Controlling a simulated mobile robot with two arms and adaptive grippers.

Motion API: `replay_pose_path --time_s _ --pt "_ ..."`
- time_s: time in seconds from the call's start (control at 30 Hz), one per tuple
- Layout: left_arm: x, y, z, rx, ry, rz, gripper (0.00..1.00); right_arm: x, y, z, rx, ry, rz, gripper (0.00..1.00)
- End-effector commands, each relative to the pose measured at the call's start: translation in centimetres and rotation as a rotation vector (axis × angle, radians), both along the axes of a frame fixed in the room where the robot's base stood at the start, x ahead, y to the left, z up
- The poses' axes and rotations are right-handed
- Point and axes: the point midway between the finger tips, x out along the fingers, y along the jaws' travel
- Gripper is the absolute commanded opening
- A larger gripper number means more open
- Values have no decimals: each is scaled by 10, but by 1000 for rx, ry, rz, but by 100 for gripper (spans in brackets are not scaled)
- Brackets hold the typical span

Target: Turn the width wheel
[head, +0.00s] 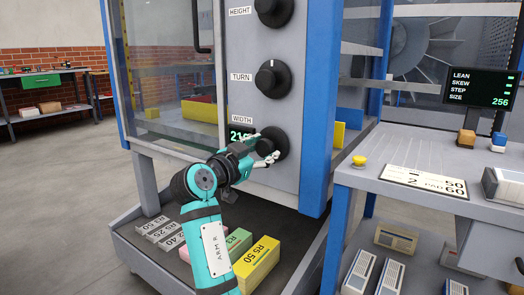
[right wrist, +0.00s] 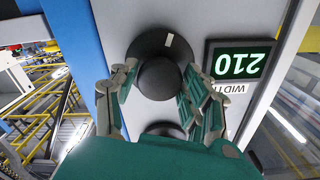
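The width wheel (head: 273,143) is a round black knob on the grey panel, below the WIDTH label. It also shows in the right wrist view (right wrist: 160,79), with a pale mark near its rim. The green width display (right wrist: 239,62) reads 210, upside down there; in the head view my arm partly covers it. My right gripper (head: 264,147) is at the wheel, with one finger on each side of its raised middle. The fingers are apart, with narrow gaps seeming to show beside the knob; contact is unclear. My left gripper is not in view.
The turn wheel (head: 272,78) and height wheel (head: 273,10) sit above on the same panel. Blue posts (head: 321,110) flank the panel. Labelled bundles (head: 257,262) lie on the tray below. A grey desk (head: 400,150) with a yellow button (head: 359,161) stands right.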

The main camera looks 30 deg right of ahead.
Motion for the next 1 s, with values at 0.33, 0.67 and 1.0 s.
replay_pose_path --time_s 0.33,0.67,1.0 --pt "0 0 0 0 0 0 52 0 0 1 -4 -2 0 68" --pt "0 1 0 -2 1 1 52 0 0 38 -4 -8 2 68" --pt "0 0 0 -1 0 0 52 0 0 93 -2 -3 1 68"
